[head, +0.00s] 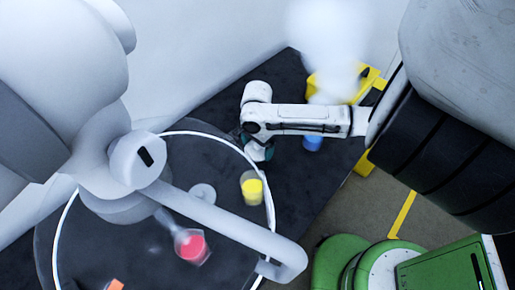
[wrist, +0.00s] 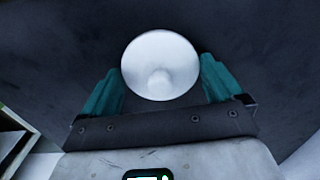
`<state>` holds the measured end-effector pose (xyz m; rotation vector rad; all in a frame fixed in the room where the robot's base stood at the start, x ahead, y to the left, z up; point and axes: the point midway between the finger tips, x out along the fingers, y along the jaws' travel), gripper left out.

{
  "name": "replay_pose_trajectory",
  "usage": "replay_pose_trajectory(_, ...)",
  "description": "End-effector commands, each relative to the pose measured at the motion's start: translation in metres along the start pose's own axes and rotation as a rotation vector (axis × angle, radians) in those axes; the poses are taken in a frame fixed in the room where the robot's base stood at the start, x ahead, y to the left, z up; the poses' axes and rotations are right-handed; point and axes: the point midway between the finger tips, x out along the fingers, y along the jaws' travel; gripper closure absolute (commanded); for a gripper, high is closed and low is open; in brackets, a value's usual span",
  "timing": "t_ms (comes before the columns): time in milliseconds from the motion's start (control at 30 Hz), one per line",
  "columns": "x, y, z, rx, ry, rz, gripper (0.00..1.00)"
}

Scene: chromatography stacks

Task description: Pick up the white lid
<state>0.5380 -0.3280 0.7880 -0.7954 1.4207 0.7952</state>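The white lid (wrist: 160,62) shows in the wrist view as a round white disc with a small knob in its middle. It appears between the two teal fingers of my gripper (wrist: 160,85), which stand wide apart with one on each side of it. I see no clear grip on it; whether a finger touches its rim I cannot tell. In the head view my gripper (head: 258,150) points down over the dark surface at the edge of the round clear table.
On the round clear table (head: 68,215) stand a cup with yellow contents (head: 252,188) and one with red (head: 190,246). Green equipment (head: 340,262) stands at the lower right.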

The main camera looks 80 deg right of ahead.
Motion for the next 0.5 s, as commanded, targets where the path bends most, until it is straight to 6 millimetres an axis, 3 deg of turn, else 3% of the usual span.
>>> replay_pose_trajectory(100, -0.0002, -0.0001, 0.0001, 0.0, 0.0, 0.0, 0.35)
replay_pose_trajectory(500, -0.0079, -0.0004, 0.0003, 0.0, -0.001, -0.001, 0.36)
